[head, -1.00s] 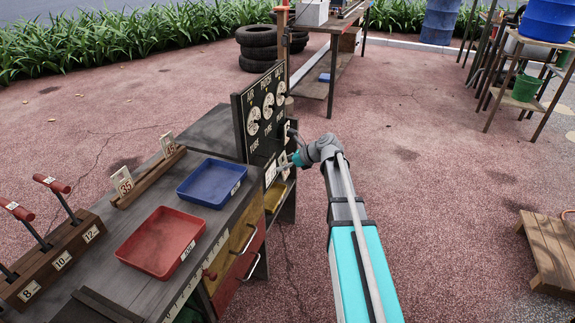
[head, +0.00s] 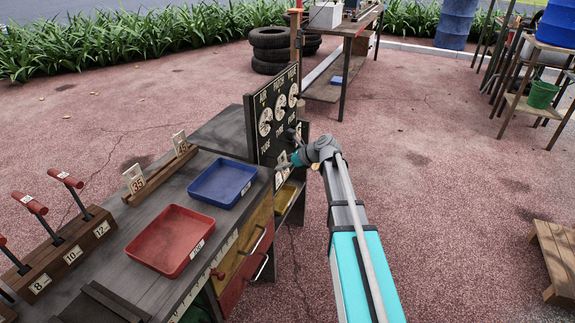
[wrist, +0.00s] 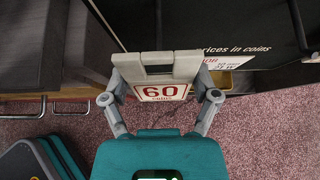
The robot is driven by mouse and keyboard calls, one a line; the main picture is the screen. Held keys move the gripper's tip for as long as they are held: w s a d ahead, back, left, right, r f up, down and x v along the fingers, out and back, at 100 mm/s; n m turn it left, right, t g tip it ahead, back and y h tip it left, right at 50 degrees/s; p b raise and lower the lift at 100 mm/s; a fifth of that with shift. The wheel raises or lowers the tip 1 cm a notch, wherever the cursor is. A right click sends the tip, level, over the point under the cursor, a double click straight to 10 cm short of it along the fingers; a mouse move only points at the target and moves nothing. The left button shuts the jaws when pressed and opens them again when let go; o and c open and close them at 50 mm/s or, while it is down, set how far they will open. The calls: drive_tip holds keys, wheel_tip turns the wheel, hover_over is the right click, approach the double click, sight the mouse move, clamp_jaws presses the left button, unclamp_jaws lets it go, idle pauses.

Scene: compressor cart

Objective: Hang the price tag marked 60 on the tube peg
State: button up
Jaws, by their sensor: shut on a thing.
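The price tag marked 60 (wrist: 162,91) is a pale plate with red figures and a slot near its top. My gripper (wrist: 161,75) is shut on it, one finger at each side, and holds it upright in the wrist view. In the head view my gripper (head: 290,161) is at the lower right part of the black price board (head: 262,146). The board also shows in the wrist view (wrist: 235,20), beyond the tag. I cannot make out the tube peg, and I cannot tell whether the tag touches the board.
A blue tray (head: 222,184) and a red tray (head: 170,241) lie on the workbench (head: 115,268). Tags 35 (head: 135,178) and 45 (head: 180,143) stand in a wooden rack. Red-handled levers (head: 66,179) are at the left. Open paving (head: 440,170) lies to the right.

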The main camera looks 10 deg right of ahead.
drive_tip(key=shift+w+a+f+b, duration=0.25)
drive_tip(key=shift+w+a, duration=0.15)
drive_tip(key=shift+a, duration=0.15)
drive_tip(key=shift+w+a+f+b, duration=0.2)
drive_tip(key=shift+w+a, duration=0.2)
drive_tip(key=shift+a, duration=0.15)
idle(0.4)
drive_tip(key=o, duration=0.7)
drive_tip(key=shift+c, duration=0.2)
